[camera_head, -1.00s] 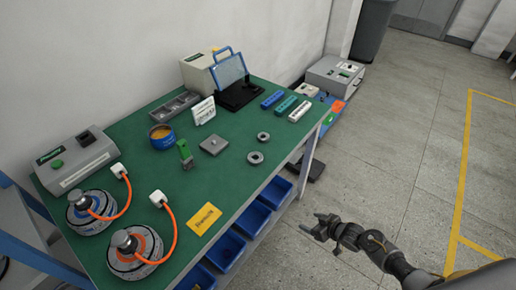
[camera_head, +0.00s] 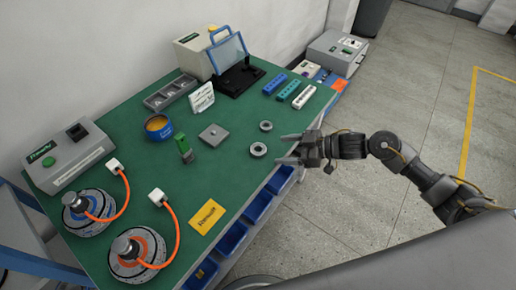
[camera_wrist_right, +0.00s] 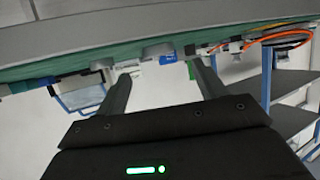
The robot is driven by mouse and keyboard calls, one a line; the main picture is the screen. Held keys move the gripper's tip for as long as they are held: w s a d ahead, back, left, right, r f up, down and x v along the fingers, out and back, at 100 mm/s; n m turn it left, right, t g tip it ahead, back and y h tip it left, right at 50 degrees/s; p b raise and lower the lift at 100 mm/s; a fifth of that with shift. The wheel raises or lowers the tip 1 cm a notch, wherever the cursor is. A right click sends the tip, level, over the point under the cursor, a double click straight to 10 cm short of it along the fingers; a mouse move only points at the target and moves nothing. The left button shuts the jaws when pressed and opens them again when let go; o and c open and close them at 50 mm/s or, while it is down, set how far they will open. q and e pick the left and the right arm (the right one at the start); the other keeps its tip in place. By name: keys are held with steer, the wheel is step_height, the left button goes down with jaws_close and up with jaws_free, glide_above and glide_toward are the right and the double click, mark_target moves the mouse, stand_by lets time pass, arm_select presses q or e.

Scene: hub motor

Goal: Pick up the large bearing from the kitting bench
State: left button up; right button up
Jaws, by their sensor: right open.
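Two grey bearing rings lie flat on the green bench top near its right edge. The nearer, slightly larger ring (camera_head: 258,149) is the large bearing; the smaller ring (camera_head: 265,126) lies just behind it. My right gripper (camera_head: 281,149) is open and empty at the bench edge. Its fingers point left toward the large bearing, with a small gap between fingertips and ring. In the right wrist view, the open fingers (camera_wrist_right: 160,85) show with nothing between them, and the bench appears upside down at the top. A grey shape there may be the bearing. My left gripper is not in view.
The green bench (camera_head: 235,185) also holds a square grey plate (camera_head: 213,135), a green block (camera_head: 185,150), a blue cup (camera_head: 159,128) and a yellow card (camera_head: 207,217). Two motor hubs with orange cables stand front left. Blue bins (camera_head: 258,207) hang below the edge.

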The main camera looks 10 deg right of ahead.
mark_target(255, 150)
steer(key=shift+p+x, duration=0.6)
steer(key=shift+x, duration=2.7)
steer(key=shift+w+d+r, duration=0.1)
steer(key=shift+w, duration=0.1)
steer(key=c, duration=1.1)
